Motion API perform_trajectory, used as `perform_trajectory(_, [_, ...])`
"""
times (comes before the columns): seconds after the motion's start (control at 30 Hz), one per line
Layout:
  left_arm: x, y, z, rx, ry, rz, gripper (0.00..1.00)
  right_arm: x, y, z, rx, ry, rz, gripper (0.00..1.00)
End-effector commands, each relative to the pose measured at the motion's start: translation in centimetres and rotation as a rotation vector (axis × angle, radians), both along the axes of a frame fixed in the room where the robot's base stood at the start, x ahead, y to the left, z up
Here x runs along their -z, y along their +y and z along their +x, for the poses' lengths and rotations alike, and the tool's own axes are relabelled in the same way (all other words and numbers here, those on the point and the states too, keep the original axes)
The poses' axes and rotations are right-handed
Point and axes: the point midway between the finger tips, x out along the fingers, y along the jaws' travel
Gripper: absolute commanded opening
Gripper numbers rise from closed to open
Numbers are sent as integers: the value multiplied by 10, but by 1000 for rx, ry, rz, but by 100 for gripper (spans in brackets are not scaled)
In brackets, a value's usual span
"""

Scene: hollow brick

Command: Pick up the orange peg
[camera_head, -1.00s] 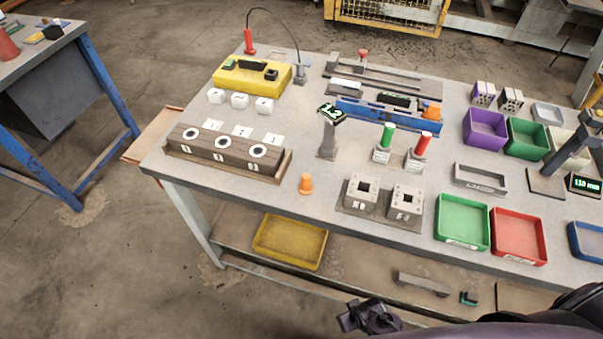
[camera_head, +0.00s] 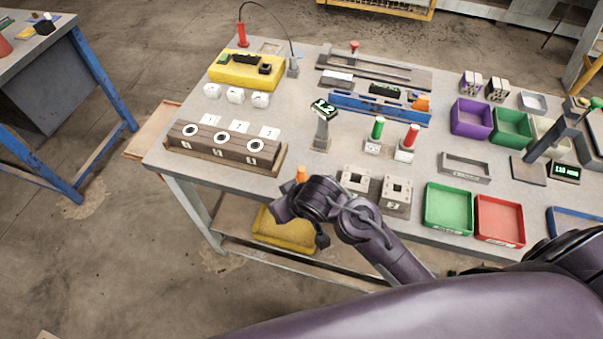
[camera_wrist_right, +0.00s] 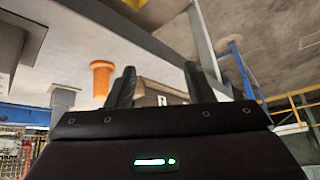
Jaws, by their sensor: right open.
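In the right wrist view, which looks upside down, the peg (camera_wrist_right: 102,80) shows just left of the left finger, outside the gap between the fingers. My right gripper (camera_wrist_right: 158,78) is open and empty in that view, with the two dark fingers apart. My left gripper is not in view.
Two grey square-holed blocks (camera_head: 396,193) stand right of the peg, close to my right arm. The brown block (camera_head: 222,146) with round holes is behind left. A small display post (camera_head: 321,130) stands behind. A yellow bin (camera_head: 272,231) is on the shelf below.

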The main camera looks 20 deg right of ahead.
Motion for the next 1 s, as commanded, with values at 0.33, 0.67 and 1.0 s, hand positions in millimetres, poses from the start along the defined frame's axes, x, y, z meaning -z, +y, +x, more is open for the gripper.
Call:
perform_trajectory(0.33, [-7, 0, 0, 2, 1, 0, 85, -40, 97, 47, -255, -72, 122, 48])
perform_trajectory(0.67, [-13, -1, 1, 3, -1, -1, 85, -31, -3, 69, -113, 255, -51, 48])
perform_trajectory(1.0, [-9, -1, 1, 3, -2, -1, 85, -37, -78, 77, 113, 389, -153, 48])
